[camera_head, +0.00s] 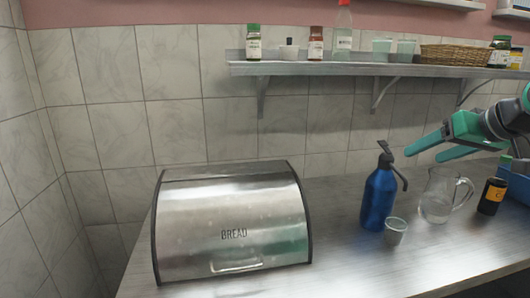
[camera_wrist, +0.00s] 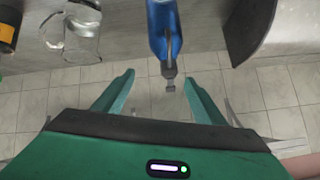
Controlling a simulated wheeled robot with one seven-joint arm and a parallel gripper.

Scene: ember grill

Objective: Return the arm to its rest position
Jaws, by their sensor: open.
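My gripper (camera_head: 432,149) has green fingers and is at the right of the head view, above the counter and over the glass jug. In the wrist view my gripper (camera_wrist: 158,96) shows its two fingers spread apart, with nothing held between them. The blue pump bottle (camera_head: 378,198) stands upright on the counter, left of and below the fingers. It also shows in the wrist view (camera_wrist: 163,25), beyond the fingertips. The glass jug (camera_head: 437,196) stands right of the bottle.
A closed steel bread box (camera_head: 233,222) is on the left of the counter (camera_head: 335,262). A small cup (camera_head: 395,230) stands near the bottle, and a dark bottle (camera_head: 491,195) is at the right. A wall shelf (camera_head: 340,69) with jars and a basket (camera_head: 455,55) is above.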

